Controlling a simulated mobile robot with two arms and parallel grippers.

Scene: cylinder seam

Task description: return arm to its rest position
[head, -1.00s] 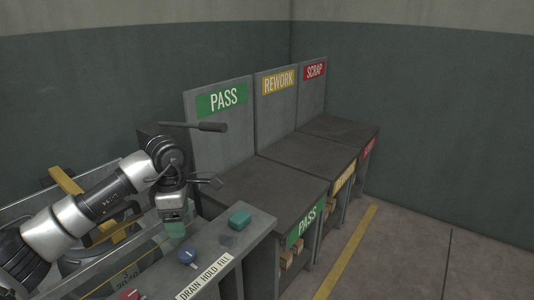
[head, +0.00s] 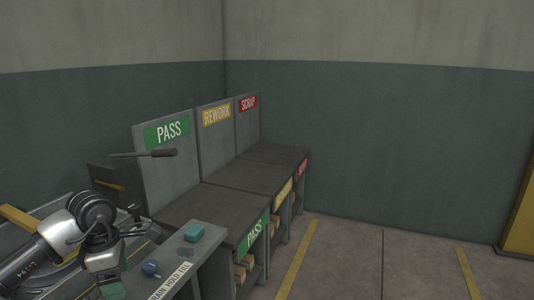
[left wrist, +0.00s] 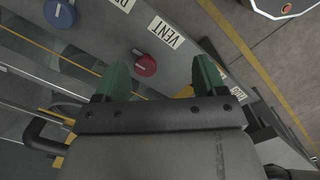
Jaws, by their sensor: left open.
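My left arm comes in at the lower left of the head view. Its gripper (head: 110,290) points down beside the panel, near the picture's bottom edge. In the left wrist view my left gripper (left wrist: 160,78) has its two green fingers spread apart, with nothing held between them. Beyond the fingers are a red knob (left wrist: 145,65) by a VENT label (left wrist: 166,33) and a blue knob (left wrist: 59,14). The right gripper is not in view.
Dark PASS (head: 205,206), REWORK (head: 248,175) and SCRAP (head: 277,153) benches stand behind. Floor to the right is clear.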

